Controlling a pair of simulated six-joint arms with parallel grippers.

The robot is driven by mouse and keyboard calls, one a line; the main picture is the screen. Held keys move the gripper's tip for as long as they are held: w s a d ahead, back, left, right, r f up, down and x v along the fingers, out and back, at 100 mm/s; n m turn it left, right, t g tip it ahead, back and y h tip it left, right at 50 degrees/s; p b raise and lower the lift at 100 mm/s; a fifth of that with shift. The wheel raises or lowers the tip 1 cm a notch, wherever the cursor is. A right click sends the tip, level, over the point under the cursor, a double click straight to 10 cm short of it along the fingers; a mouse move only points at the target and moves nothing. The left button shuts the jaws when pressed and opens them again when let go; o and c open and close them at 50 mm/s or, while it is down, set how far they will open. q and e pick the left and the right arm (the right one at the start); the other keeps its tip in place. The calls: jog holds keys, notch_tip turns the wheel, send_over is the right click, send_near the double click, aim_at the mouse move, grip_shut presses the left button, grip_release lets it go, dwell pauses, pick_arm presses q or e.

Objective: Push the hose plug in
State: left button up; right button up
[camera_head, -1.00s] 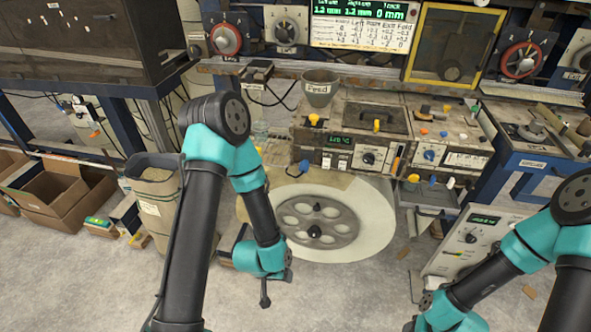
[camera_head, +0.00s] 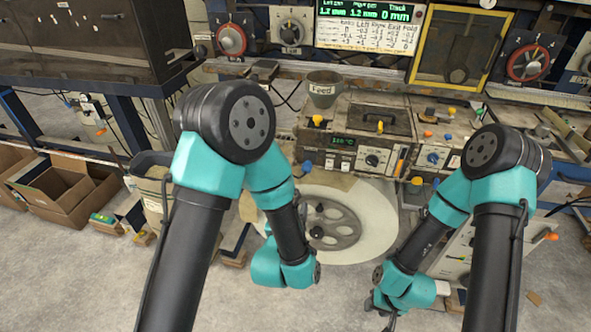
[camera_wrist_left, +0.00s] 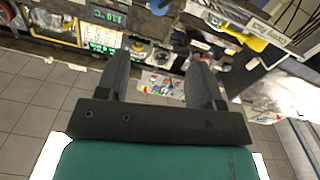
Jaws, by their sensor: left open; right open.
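I cannot pick out the hose plug for certain. A small blue part (camera_head: 307,166) sits at the lower left front of the grey machine (camera_head: 340,120), and an orange-tipped part (camera_head: 551,237) sticks out at the right. My left gripper is hidden behind its own wrist in the head view. In the left wrist view it (camera_wrist_left: 158,72) is open, with nothing between its fingers. My right gripper (camera_head: 380,304) is open low in front of the machine, small and partly hidden by its arm; I see nothing held in it.
A round pale platform (camera_head: 375,225) with a spoked grey wheel stands below the machine. A grey cup marked Feed (camera_head: 323,90) sits on top at the left. Cardboard boxes (camera_head: 65,190) lie on the floor at the left. The front floor is clear.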

aim_at(306, 172)
pick_arm(q)
jog(key=shift+w+d, duration=0.1)
jog(key=x, duration=1.7)
jog(key=shift+w+f, duration=0.1)
jog(key=shift+w, duration=0.05)
jog(key=shift+c, duration=0.2)
grip_shut()
